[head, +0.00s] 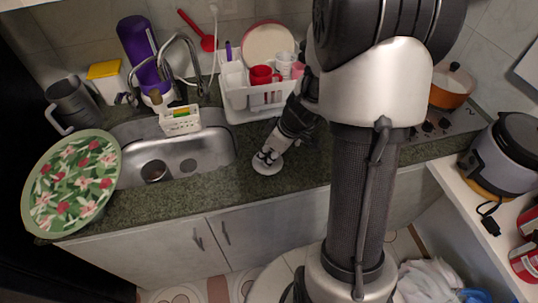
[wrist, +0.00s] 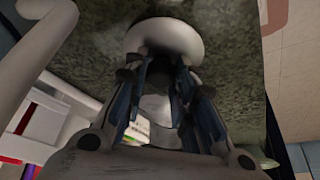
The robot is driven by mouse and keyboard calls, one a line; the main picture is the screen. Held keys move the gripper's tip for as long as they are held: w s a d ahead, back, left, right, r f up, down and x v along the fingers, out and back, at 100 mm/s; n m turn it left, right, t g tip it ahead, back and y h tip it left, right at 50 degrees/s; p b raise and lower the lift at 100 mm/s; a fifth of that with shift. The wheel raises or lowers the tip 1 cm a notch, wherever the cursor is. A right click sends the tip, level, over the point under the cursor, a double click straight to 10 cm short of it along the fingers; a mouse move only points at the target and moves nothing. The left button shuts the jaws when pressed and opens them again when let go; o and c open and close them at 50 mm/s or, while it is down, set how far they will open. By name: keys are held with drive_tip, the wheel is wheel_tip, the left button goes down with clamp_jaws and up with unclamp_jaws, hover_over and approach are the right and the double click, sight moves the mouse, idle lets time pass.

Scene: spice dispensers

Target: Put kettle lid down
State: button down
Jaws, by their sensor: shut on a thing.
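The kettle lid (head: 267,164) is a pale round disc at the counter, just right of the sink in the head view. It also shows in the wrist view as a pale disc (wrist: 165,34) beyond the fingertips. My gripper (head: 269,153) is above the lid and shut on it, with the fingers around its raised middle part; in the wrist view the fingertips (wrist: 163,66) are on either side of that part. The lid lies about flat over the green stone counter (head: 215,190). I cannot tell whether it touches the counter. The held part is mostly hidden by the fingers.
The steel sink (head: 200,157) is to the left of the lid. A white dish rack (head: 245,117) with a red mug (head: 262,75) stands behind. A floral plate (head: 72,184) and a grey jug (head: 72,103) are at the far left. Counter around the lid is clear.

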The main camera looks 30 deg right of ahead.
drive_tip(key=shift+f, duration=0.1)
drive_tip(key=c, duration=1.3)
unclamp_jaws()
drive_tip(key=shift+c, duration=0.2)
drive_tip(key=p+v, duration=0.4)
drive_tip(key=v, duration=0.8)
drive_tip(key=s+a+r+m, duration=0.1)
drive_tip(key=s+a+r, duration=0.4)
drive_tip(key=a+r, duration=0.45)
drive_tip(key=s+a+r+m+h, duration=0.1)
drive_tip(key=s+a+r+m, duration=0.1)
drive_tip(key=s, duration=0.3)
drive_tip(key=s+a+r+m+h, duration=0.1)
drive_tip(key=s+a+r+m, duration=0.1)
drive_tip(key=s, duration=0.3)
drive_tip(key=shift+s+a+m+t, duration=0.35)
drive_tip(key=shift+a+m+t, duration=0.05)
drive_tip(key=shift+a, duration=0.05)
drive_tip(key=shift+r, duration=0.1)
